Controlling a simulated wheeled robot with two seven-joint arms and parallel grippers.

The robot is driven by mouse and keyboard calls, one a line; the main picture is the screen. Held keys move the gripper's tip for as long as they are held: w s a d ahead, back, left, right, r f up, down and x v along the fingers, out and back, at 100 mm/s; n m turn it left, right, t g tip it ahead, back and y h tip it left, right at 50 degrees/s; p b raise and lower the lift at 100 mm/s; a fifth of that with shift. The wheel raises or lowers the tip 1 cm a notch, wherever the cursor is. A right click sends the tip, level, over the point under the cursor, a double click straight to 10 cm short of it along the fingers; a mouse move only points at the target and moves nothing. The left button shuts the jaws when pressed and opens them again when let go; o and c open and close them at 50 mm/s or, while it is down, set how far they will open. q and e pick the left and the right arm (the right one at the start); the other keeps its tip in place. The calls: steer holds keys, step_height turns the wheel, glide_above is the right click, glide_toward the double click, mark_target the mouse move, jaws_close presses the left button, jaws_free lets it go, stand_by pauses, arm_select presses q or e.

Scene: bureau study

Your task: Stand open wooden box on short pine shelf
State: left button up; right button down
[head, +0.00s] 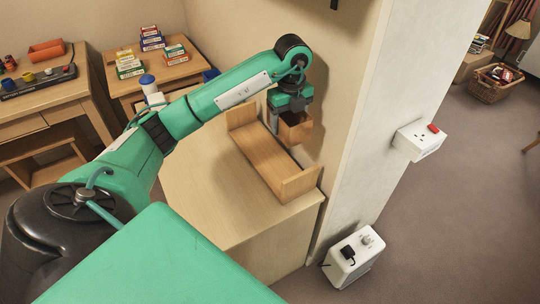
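The open wooden box (295,130) is small and brown, and it hangs under my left gripper (287,113), close to the wall. The gripper appears shut on it; part of the box and the far finger are hidden. The short pine shelf (264,166) is a low board with an upright end piece at each end, and it stands on a pale wooden cabinet top against the wall. The box is over or just behind the shelf's back edge; I cannot tell whether it touches the shelf. The shelf's visible board is bare. My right gripper is not in view.
The pale cabinet top (205,195) is clear in front of the shelf. A wall pillar (370,120) with a white socket box (419,141) stands to the right. A small table with stacked coloured boxes (130,64) and a white blue-capped bottle (149,87) are behind my arm.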

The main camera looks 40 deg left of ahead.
arm_select(q)
steer(key=shift+f, duration=0.35)
glide_above(285, 176)
step_height(285, 176, down, 16)
steer(key=shift+r+b, duration=0.2)
steer(key=shift+b, duration=0.15)
step_height(285, 176, down, 4)
steer(key=shift+r, duration=0.25)
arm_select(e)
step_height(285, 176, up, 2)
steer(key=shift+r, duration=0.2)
arm_select(q)
steer(key=shift+f, duration=0.15)
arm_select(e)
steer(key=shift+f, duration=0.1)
arm_select(q)
steer(key=o, duration=1)
steer(key=shift+o, duration=0.2)
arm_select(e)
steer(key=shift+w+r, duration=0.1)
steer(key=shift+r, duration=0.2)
